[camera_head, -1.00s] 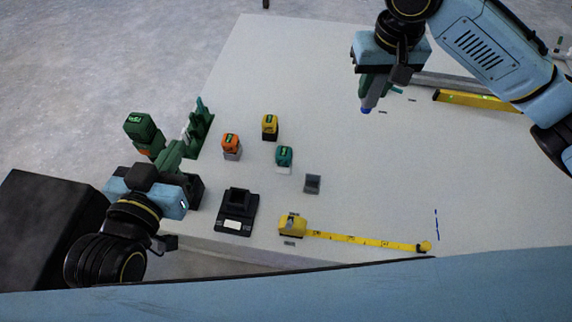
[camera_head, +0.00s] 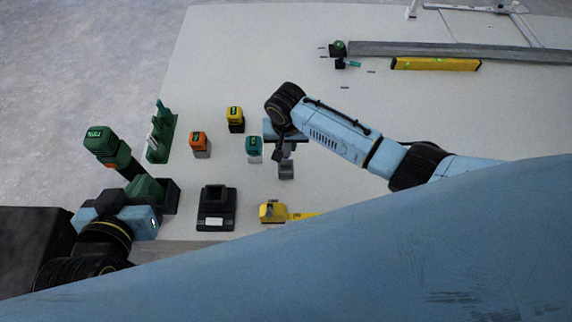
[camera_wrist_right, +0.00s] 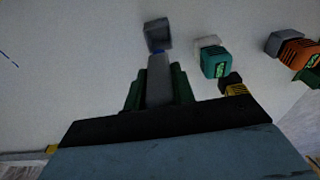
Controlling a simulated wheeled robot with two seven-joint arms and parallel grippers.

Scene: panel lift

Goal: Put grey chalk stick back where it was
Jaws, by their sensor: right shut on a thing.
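The grey chalk stick (camera_wrist_right: 159,78) is upright or nearly so between the green fingers of my right gripper (camera_wrist_right: 158,90), its blue tip pointing at a small grey square holder (camera_wrist_right: 158,33). In the head view my right gripper (camera_head: 286,150) is just above and behind this holder (camera_head: 286,173), and mostly hides the stick. The tip is very close to the holder's rim; I cannot tell whether it is inside. My left gripper (camera_head: 148,190) is at the table's left edge by a green and black tool (camera_head: 122,165); whether its fingers hold anything is unclear.
A teal battery (camera_head: 254,148) stands close left of the holder, with an orange one (camera_head: 200,143) and a yellow one (camera_head: 235,118) further left. A black charger (camera_head: 217,208) and yellow tape measure (camera_head: 272,212) are in front. A yellow level (camera_head: 436,64) lies at the back.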

